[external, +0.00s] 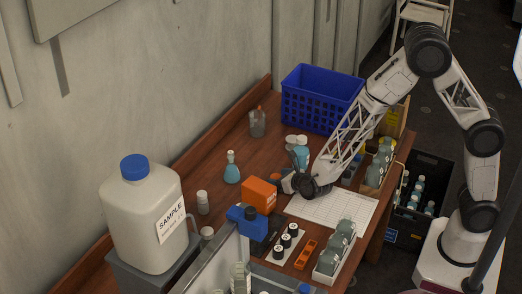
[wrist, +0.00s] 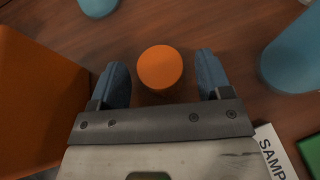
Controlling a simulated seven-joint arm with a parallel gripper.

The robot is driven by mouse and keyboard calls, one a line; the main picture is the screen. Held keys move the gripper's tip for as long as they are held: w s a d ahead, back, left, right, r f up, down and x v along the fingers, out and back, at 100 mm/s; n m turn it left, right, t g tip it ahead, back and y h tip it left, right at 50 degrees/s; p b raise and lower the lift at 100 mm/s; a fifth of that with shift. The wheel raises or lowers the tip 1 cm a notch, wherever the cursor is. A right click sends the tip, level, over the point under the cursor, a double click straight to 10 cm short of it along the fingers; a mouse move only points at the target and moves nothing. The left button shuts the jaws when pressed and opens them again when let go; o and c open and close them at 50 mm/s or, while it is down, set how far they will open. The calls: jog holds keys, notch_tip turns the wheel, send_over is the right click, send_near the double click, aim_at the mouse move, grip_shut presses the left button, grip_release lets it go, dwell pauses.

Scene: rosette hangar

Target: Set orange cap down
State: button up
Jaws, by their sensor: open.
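The orange cap (wrist: 160,67) is a round orange disc on the wooden table in the wrist view. It lies between and slightly beyond the blue fingertips of my gripper (wrist: 168,82). The fingers are spread, with visible gaps on both sides of the cap. In the external view my gripper (external: 290,184) is low over the table beside the orange box, and a small orange spot, probably the cap (external: 275,175), shows just left of it.
The orange box (wrist: 35,100) stands close on the left in the wrist view; it also shows in the external view (external: 258,195). A blue round object (wrist: 292,57) is at the right. A blue flask (external: 232,172), a blue basket (external: 318,98) and a white sheet (external: 335,208) surround the area.

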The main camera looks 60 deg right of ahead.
jog(key=shift+r, duration=0.2)
jog(key=shift+s+a+r, duration=0.15)
jog(key=shift+s+r, duration=0.05)
jog(key=shift+s, duration=0.25)
jog(key=shift+v, duration=5.45)
